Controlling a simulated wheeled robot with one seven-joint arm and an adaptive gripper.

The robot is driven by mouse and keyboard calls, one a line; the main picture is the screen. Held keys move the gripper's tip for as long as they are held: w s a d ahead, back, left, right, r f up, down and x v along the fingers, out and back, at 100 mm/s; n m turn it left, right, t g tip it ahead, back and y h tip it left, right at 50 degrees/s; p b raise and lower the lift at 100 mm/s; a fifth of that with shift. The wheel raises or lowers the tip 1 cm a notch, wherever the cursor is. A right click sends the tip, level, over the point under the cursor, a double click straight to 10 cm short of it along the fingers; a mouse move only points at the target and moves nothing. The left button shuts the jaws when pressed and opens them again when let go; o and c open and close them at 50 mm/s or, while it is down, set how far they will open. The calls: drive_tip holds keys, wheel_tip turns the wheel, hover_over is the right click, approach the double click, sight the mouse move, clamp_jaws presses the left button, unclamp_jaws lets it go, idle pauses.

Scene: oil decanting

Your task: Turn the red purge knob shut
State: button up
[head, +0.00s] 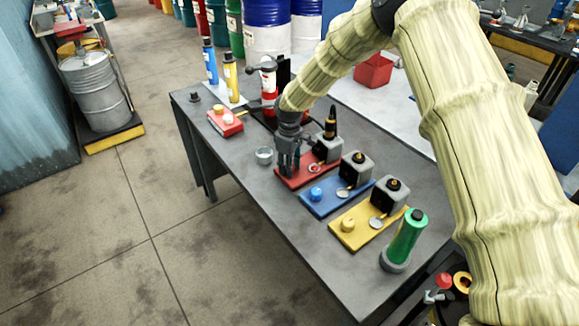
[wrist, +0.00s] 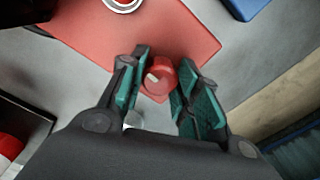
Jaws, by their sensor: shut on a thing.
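The red purge knob (wrist: 160,78) has a pale pointer mark on its top and stands near the edge of the red board (wrist: 120,38). My gripper (wrist: 161,72) has its two green-padded fingers closed on either side of the knob. In the head view my gripper (head: 289,168) reaches down from above to the left end of the red board (head: 291,183), and its fingers hide the knob there. A grey block with a dark bottle (head: 330,125) stands at the board's far end, with a round ring (head: 314,168) in front of it.
A blue board (head: 312,205) and a yellow board (head: 349,239) with similar knobs and blocks lie to the right. A green bottle (head: 407,238) stands near the table's front corner. A small glass dish (head: 264,155) sits left of my gripper. Yellow (head: 231,80) and blue bottles stand behind.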

drive_tip(key=shift+n, duration=1)
drive_tip(key=o, duration=1.1)
drive_tip(key=shift+a, duration=0.1)
drive_tip(key=shift+c, duration=0.2)
wheel_tip(320, 180, up, 12)
